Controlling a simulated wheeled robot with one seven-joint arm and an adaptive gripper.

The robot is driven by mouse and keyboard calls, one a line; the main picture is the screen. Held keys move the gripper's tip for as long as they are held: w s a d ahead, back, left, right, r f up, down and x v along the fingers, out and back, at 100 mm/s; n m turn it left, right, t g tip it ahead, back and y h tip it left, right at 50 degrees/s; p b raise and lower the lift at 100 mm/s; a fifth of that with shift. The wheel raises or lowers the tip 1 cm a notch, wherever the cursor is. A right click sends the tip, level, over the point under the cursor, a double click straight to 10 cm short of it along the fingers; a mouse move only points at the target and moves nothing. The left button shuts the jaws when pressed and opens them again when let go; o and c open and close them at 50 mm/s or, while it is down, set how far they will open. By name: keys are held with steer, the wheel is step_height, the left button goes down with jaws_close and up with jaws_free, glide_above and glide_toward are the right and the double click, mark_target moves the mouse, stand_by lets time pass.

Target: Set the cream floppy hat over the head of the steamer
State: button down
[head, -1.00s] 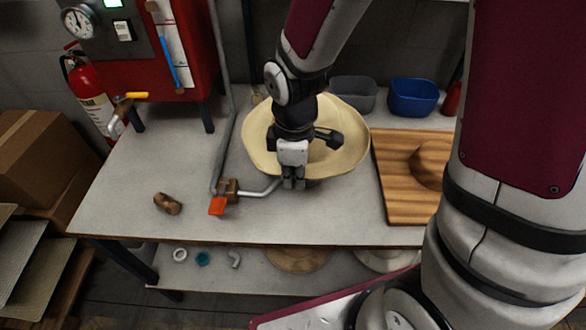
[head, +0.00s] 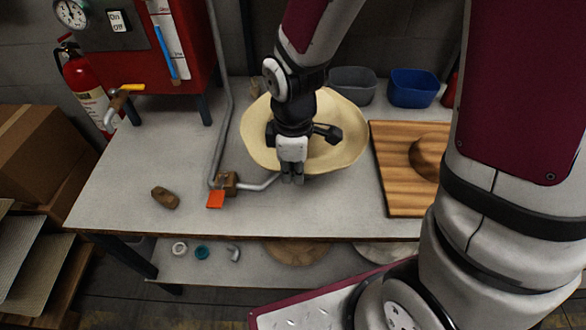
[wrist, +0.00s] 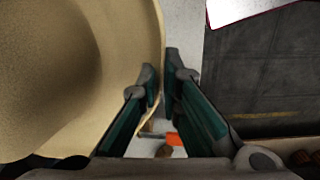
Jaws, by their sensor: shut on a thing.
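The cream floppy hat (head: 345,150) is in the middle of the head view, its wide brim spread above the worktable. My gripper (head: 292,181) is shut on the near edge of the brim. In the wrist view the brim edge runs between my two fingers (wrist: 158,85), and the hat (wrist: 60,70) fills the left side. The steamer's metal pipe (head: 258,187) runs from a brass valve with an orange handle (head: 215,199) toward the near side of the hat. The steamer head is not visible. My arm and the hat cover that area, and I cannot tell the height between them.
A wooden board (head: 395,185) with a round block lies right of the hat. A grey bin (head: 353,84) and blue bin (head: 413,88) stand behind. A brown wooden piece (head: 165,197) lies left. A vertical pipe (head: 227,110) rises beside the hat. The left front tabletop is mostly clear.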

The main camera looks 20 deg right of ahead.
steer(key=shift+f, duration=0.4)
stand_by(0.3)
steer(key=c, duration=1.7)
jaws_free()
step_height(320, 180, up, 12)
steer(key=shift+s, duration=0.15)
steer(key=shift+r, duration=0.1)
steer(key=s+d+r+m+t, duration=0.4)
steer(key=s+d+r+m, duration=0.3)
steer(key=s+r+m, duration=0.3)
steer(key=s+m, duration=0.1)
steer(key=m, duration=0.2)
steer(key=shift+s+d+m, duration=0.15)
steer(key=shift+d+m, duration=0.05)
steer(key=shift+m, duration=0.1)
